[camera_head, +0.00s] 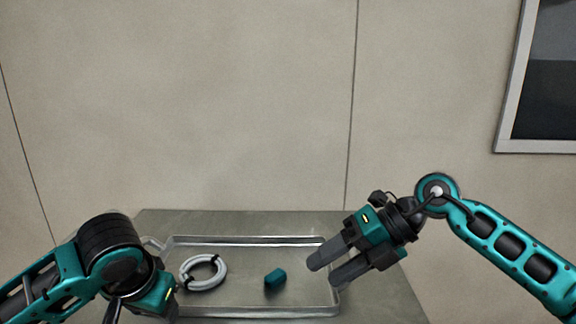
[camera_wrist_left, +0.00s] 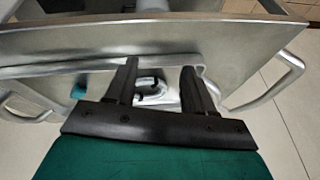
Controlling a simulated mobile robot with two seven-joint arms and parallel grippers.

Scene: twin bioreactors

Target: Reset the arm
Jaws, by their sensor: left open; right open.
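My right gripper (camera_head: 322,274) is open and empty, its two dark fingers pointing left above the right edge of the metal tray (camera_head: 240,240). My left arm comes in at the lower left of the head view, its gripper mostly cut off at the bottom. In the left wrist view my left gripper (camera_wrist_left: 158,68) shows two dark fingers spread apart with nothing held between them. Beyond them a white coil of tubing (camera_wrist_left: 150,88) shows in part. The same coil (camera_head: 204,272) lies in the tray, beside my left gripper in the head view.
A small teal block (camera_head: 275,279) lies in the tray, right of the coil. The tray stands on a grey table (camera_head: 380,295) against a plain wall. A framed dark panel (camera_head: 545,75) is at the upper right.

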